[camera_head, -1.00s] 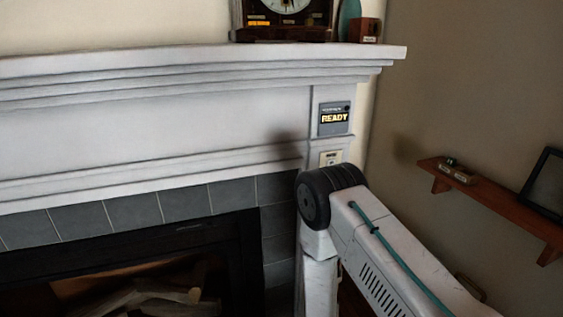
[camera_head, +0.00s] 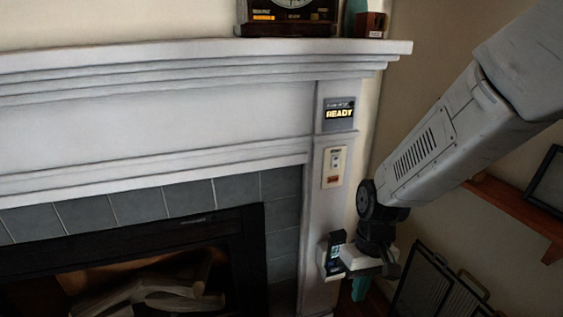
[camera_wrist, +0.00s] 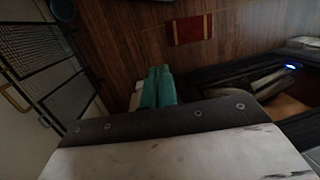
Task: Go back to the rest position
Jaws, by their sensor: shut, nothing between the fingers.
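My gripper shows in the wrist view as two teal fingers (camera_wrist: 158,88), side by side and shut with nothing between them. In the head view its teal fingertips (camera_head: 359,289) point down beside the right pillar of the fireplace, low in the picture. My arm comes in from the upper right and bends down at the dark wrist joint. The gripper is partly hidden behind the wrist parts in the head view.
A grey panel reading READY (camera_head: 338,114) and a cream switch plate (camera_head: 334,167) are on the pillar. A clock (camera_head: 290,14) stands on the white mantel (camera_head: 200,62). A wooden shelf (camera_head: 515,222) and a black rack (camera_head: 425,285) are at right. A red mat (camera_wrist: 188,29) lies on the floor.

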